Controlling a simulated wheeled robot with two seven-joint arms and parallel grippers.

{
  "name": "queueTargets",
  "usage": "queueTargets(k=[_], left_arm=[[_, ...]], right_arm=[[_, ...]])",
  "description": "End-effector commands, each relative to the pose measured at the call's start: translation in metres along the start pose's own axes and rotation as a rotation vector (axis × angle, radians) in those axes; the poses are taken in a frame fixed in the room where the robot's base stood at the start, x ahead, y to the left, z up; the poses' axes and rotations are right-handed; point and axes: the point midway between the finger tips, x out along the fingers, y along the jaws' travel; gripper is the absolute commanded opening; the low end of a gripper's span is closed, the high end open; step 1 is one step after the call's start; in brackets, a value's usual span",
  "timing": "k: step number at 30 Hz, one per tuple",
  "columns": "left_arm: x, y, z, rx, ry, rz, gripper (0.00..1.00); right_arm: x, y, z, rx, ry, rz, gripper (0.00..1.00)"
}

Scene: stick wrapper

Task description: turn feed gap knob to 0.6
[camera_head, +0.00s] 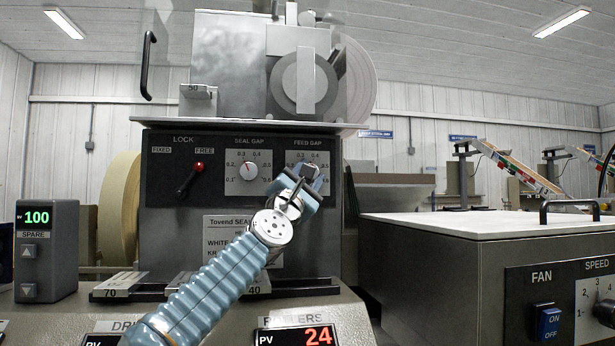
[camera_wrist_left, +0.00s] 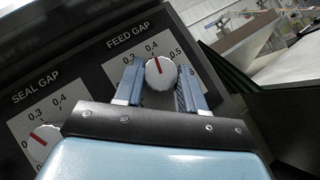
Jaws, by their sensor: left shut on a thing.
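The feed gap knob (camera_wrist_left: 160,77) is a round white knob with a red pointer line, seen in the left wrist view. Its red line points up towards the 0.4 mark on the FEED GAP dial plate (camera_wrist_left: 122,72). My left gripper (camera_wrist_left: 158,84) has its two blue fingers on either side of the knob, shut on it. In the head view, my left gripper (camera_head: 308,178) is at the feed gap dial plate (camera_head: 293,158) and hides the knob and the lower part of the scale. My right gripper is not in view.
The seal gap knob (camera_head: 248,170) is just left, with its own dial. A white-topped cabinet (camera_head: 470,228) with fan and speed controls stands at the right.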

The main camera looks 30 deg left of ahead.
Motion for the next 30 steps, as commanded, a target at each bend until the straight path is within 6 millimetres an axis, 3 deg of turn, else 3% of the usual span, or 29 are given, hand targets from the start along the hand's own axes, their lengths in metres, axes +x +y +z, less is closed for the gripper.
queueTargets(k=[6,7,11,22,26,30], left_arm=[[0.000,0.000,0.001,-0.002,-0.001,0.000,0.09],[0.000,0.000,0.001,-0.002,-0.001,0.000,0.44],[0.000,0.000,0.000,-0.002,-0.001,0.000,0.64],[-0.006,-0.001,-0.001,-0.001,-0.001,0.002,0.65],[-0.028,-0.003,-0.003,0.000,-0.001,0.002,0.65],[-0.063,-0.005,-0.004,0.000,-0.002,0.003,0.65]], right_arm=[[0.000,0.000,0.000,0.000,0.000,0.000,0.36],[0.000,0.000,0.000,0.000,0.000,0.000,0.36],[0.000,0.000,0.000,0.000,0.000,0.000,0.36],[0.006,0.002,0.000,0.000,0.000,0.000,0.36],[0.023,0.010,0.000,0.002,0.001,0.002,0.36],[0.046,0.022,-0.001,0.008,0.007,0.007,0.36]])
